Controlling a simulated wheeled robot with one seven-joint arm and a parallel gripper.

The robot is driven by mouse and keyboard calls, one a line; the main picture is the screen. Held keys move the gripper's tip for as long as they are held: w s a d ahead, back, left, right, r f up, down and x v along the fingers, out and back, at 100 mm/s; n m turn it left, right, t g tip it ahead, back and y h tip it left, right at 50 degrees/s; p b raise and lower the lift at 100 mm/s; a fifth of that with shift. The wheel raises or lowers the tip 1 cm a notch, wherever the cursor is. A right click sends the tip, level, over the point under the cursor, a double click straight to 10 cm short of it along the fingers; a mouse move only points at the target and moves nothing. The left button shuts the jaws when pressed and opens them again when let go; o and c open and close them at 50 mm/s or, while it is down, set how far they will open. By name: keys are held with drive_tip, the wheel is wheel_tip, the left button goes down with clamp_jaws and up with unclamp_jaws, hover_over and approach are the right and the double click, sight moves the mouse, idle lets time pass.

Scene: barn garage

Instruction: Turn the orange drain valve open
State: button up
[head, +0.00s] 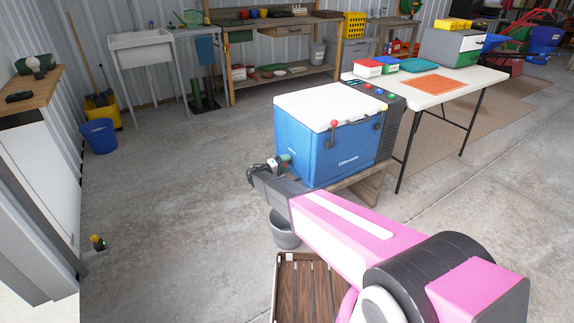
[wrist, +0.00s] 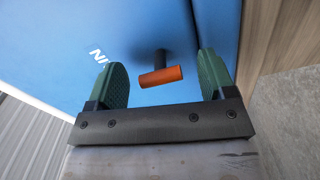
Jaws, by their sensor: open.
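The orange drain valve (wrist: 161,77) is a short orange handle on a dark stem. It sticks out from the blue side of a cooler-like box (head: 327,152) with a white lid. In the wrist view the handle lies nearly crosswise, between the two green finger pads of my gripper (wrist: 163,80). The gripper is open, with a gap between the handle and each pad. In the head view my gripper (head: 270,168) is at the box's lower left side, and the valve cannot be made out there.
The box stands on a low wooden stand (head: 362,187). A grey bucket (head: 284,232) is on the floor below my gripper. A slatted brown crate (head: 296,290) lies nearer. A white table (head: 455,97) stands behind at right. The concrete floor at left is mostly clear.

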drive_tip(key=v, duration=0.9)
drive_tip(key=shift+s+a, duration=0.25)
drive_tip(key=shift+a, duration=0.05)
